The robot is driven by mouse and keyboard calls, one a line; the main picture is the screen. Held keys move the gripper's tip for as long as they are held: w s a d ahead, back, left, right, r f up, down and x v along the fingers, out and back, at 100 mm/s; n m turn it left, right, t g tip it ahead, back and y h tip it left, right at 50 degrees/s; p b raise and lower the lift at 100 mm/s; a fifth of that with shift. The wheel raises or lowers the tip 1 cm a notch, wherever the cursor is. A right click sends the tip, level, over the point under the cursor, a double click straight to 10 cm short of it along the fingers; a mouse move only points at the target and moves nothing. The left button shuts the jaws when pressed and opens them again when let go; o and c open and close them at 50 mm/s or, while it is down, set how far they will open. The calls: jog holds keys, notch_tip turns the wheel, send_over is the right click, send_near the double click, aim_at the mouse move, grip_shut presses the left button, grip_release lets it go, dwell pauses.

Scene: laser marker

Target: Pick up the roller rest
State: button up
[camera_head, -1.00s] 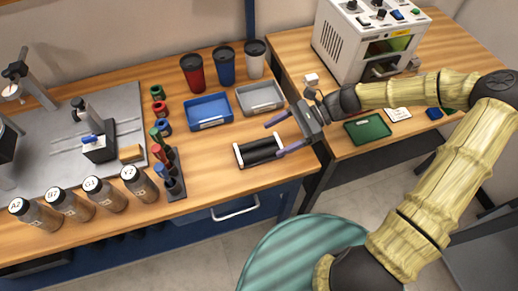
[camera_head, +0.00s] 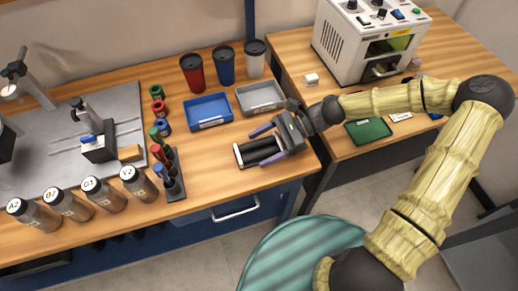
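The roller rest (camera_head: 256,149) lies on the wooden workbench near its front right corner. It has dark rollers between white end pieces. Its right end is partly hidden by my gripper. My gripper (camera_head: 256,145) comes in from the right, low over the rest, with its two purple fingers spread apart. One finger reaches along the far side of the rest and the other crosses over or beside its near right part. I cannot tell whether the fingers touch it.
A blue tray (camera_head: 208,124) and a grey tray (camera_head: 281,98) stand behind the rest. A rack (camera_head: 169,184) with coloured handles is to the left. Several labelled jars (camera_head: 139,184) line the front edge. The white machine (camera_head: 363,42) stands on the right table.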

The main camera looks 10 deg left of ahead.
jog(key=c, duration=1.4)
jog(key=shift+r, duration=0.1)
notch_tip(320, 180, up, 10)
jog(key=shift+f+p, duration=0.1)
jog(key=shift+p, duration=0.75)
